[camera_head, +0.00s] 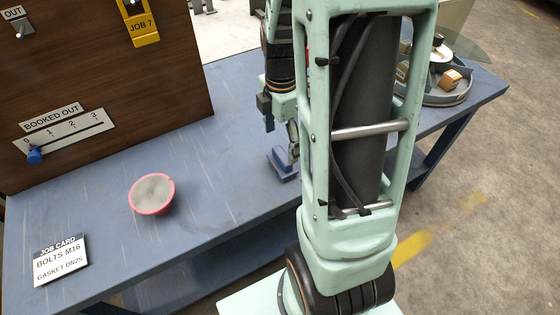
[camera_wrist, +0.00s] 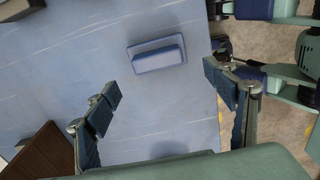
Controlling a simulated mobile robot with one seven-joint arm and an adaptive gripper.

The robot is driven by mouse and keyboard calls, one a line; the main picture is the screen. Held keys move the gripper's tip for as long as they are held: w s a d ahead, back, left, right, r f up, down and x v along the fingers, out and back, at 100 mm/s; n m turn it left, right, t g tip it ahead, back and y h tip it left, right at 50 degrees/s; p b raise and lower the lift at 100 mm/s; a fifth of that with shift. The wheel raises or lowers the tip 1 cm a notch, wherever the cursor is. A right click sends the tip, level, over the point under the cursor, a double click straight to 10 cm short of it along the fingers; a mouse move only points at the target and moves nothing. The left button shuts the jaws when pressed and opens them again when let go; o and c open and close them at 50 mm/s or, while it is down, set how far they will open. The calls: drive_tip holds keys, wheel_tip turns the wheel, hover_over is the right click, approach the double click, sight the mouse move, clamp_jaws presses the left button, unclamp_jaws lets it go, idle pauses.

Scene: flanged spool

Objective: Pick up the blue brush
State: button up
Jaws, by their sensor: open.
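The blue brush (camera_wrist: 158,57), a block on a wider flat base, lies on the blue bench. In the head view the brush (camera_head: 281,163) sits just below my gripper (camera_head: 281,130) and is partly hidden by my arm. In the wrist view my gripper (camera_wrist: 161,88) is open and empty, with one finger at left and one at right. The brush shows between and beyond the fingertips, apart from both.
A pink bowl (camera_head: 152,194) with grey contents and a job card (camera_head: 61,260) are on the bench (camera_head: 225,170) at left. A wooden board (camera_head: 95,85) stands behind them. A round tray (camera_head: 462,95) with small items is at the right end.

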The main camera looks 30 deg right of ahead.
sight(282, 155)
drive_tip(key=shift+w+d+f+p, duration=0.1)
drive_tip(key=shift+d+f+p, duration=0.05)
drive_tip(key=shift+f, duration=1.6)
drive_tip(key=shift+w+d+f+p, duration=0.1)
drive_tip(key=shift+d+f+p, duration=0.05)
drive_tip(key=shift+f, duration=1.55)
drive_tip(key=shift+c, duration=0.2)
drive_tip(key=c, duration=1.3)
